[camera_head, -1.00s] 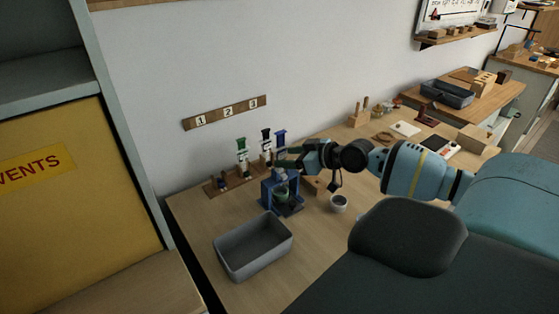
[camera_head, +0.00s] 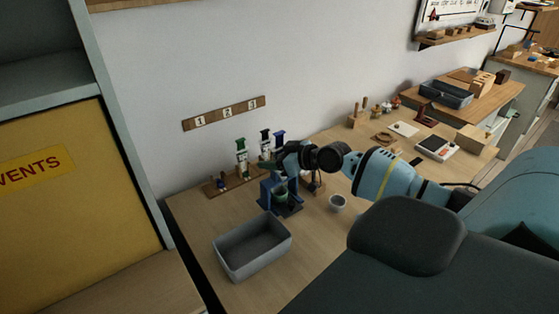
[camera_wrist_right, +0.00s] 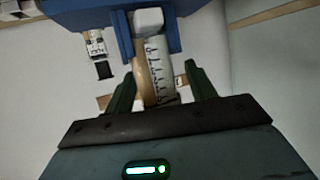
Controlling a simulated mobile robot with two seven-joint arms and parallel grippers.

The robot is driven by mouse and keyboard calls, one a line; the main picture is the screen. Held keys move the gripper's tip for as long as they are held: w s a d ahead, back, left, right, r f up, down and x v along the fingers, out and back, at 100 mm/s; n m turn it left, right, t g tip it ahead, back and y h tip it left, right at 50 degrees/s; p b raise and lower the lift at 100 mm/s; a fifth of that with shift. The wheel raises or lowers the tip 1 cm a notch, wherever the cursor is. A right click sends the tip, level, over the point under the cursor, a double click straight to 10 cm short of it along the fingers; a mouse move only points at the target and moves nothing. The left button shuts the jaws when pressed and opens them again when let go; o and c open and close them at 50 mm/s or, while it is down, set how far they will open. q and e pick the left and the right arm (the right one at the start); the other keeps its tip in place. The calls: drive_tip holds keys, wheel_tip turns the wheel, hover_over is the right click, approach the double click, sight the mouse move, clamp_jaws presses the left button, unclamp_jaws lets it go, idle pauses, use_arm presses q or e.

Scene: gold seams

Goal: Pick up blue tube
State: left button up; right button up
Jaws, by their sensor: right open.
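The blue tube (camera_head: 279,137) has a blue top and is at the right end of a row of tubes on the wooden rack. Its lower part is hidden by my right gripper (camera_head: 286,158), which is at the rack's right end. In the right wrist view, my right gripper (camera_wrist_right: 160,88) is open. A white barrel with black graduation marks (camera_wrist_right: 157,62) lies between its fingers, near a blue frame-like part (camera_wrist_right: 85,14). I cannot tell whether the fingers touch the barrel. My left gripper is not in view.
A green-topped tube (camera_head: 241,148) and a dark-blue-topped tube (camera_head: 265,140) stand left of the gripper. A blue stand (camera_head: 267,193) is just below it.

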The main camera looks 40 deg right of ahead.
sight(281, 147)
drive_tip(key=shift+c, duration=0.5)
drive_tip(key=c, duration=1)
drive_tip(key=shift+r, duration=0.15)
